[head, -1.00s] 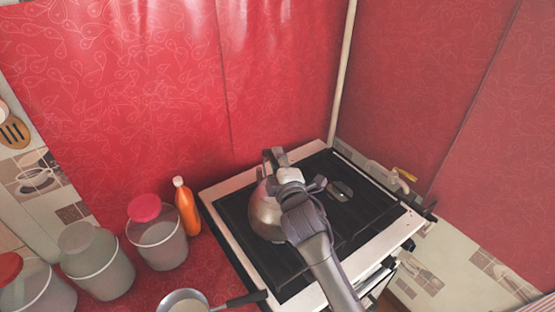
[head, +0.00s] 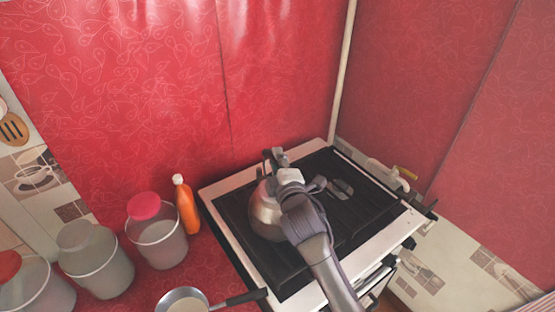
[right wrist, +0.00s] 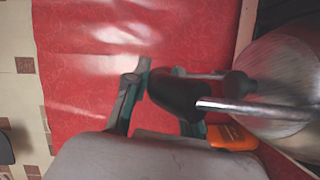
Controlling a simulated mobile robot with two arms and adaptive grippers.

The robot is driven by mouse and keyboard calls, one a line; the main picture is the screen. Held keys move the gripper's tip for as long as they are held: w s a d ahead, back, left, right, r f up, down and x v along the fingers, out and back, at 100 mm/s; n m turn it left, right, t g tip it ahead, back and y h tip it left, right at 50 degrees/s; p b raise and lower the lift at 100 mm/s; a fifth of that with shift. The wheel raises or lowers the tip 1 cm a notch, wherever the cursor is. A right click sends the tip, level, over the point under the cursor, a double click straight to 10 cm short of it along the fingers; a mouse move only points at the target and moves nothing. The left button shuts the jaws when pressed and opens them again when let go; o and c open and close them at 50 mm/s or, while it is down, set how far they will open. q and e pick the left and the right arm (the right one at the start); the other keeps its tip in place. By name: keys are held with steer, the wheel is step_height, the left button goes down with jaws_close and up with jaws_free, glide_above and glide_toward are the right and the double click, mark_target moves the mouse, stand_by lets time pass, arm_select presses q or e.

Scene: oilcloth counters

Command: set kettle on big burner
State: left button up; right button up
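The steel kettle (head: 262,217) is upright over the left part of the dark stove top (head: 365,215). From above I cannot tell whether its base touches the stove. My right gripper (head: 292,168) is over the kettle's top. In the right wrist view, the kettle's black handle (right wrist: 173,93) lies between the fingers of the right gripper (right wrist: 160,90), close against the left finger and partly covering the right one. The kettle's shiny body (right wrist: 285,80) is at the right edge there. The burner under the kettle is hidden. My left gripper is not in view.
An orange bottle (head: 186,206) stands close left of the stove. Lidded tubs (head: 157,243) stand farther left. A pan (head: 183,300) is at the front, its handle reaching the stove edge. Red oilcloth walls close off the back. The stove's right side has free room.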

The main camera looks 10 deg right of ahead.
steer(key=o, duration=0.5)
steer(key=shift+r, duration=0.2)
steer(key=shift+f, duration=0.35)
steer(key=shift+s, duration=0.15)
steer(key=s+r, duration=0.1)
steer(key=s, duration=1.1)
steer(key=s+d+f+m+g+h, duration=0.1)
steer(key=s+d+f+m+g, duration=0.55)
steer(key=s+f+m, duration=0.4)
steer(key=s+d+f+m+g, duration=0.1)
steer(key=s+f+m+g, duration=0.5)
steer(key=s, duration=0.9)
step_height(320, 180, down, 32)
steer(key=s+r+n+g+b, duration=0.1)
steer(key=n+g+b, duration=0.2)
steer(key=s+d+f+b, duration=0.2)
steer(key=s+d+f, duration=0.1)
steer(key=s+f, duration=1.3)
step_height(320, 180, down, 2)
steer(key=shift+s+f+g, duration=0.2)
steer(key=shift+g, duration=0.15)
